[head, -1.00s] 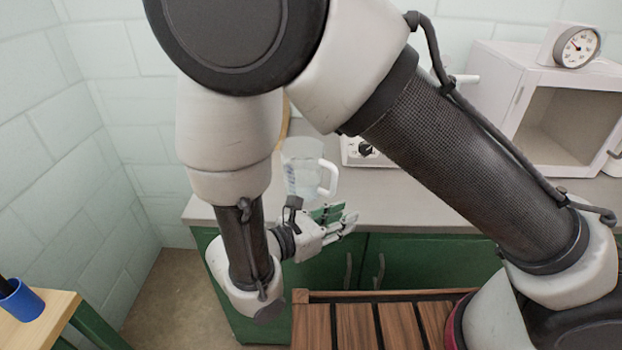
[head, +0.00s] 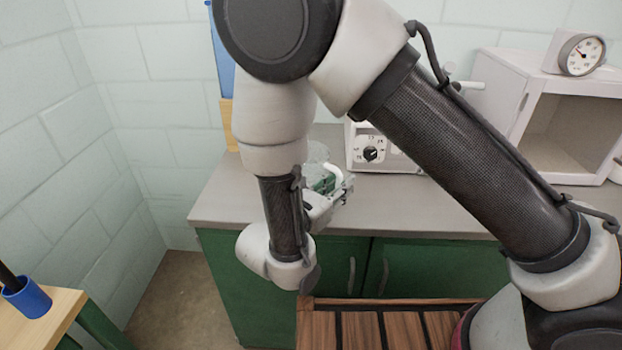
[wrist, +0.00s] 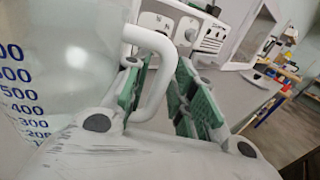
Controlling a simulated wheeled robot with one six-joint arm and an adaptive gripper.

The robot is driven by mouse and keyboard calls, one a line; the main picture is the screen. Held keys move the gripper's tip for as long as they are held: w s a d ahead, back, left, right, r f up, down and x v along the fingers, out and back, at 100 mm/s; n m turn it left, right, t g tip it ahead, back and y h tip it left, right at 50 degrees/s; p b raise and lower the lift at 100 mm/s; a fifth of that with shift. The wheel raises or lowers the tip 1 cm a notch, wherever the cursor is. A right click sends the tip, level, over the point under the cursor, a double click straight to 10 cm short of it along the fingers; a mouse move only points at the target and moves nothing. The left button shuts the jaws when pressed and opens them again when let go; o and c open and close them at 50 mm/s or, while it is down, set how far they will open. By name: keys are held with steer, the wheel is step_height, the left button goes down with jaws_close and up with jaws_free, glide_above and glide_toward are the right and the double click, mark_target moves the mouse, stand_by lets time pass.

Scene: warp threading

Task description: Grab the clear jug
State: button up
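The clear jug (wrist: 60,75) fills the left of the wrist view, with blue volume numbers on its wall and a white handle (wrist: 152,62). My gripper (wrist: 162,80) is open, with its green-padded fingers on either side of the handle. A gap shows between the handle and the right finger; whether the left finger touches it I cannot tell. In the head view, only part of the jug (head: 318,152) shows on the counter behind my gripper (head: 332,184); my arm and gripper hide the rest.
The grey counter (head: 440,211) has free room to the right. A white appliance with a dial (head: 372,147) stands close behind the jug. A white open-fronted cabinet with a round gauge (head: 545,115) stands farther right. A wooden board (head: 229,125) leans at the back left.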

jaws_close()
stand_by(0.4)
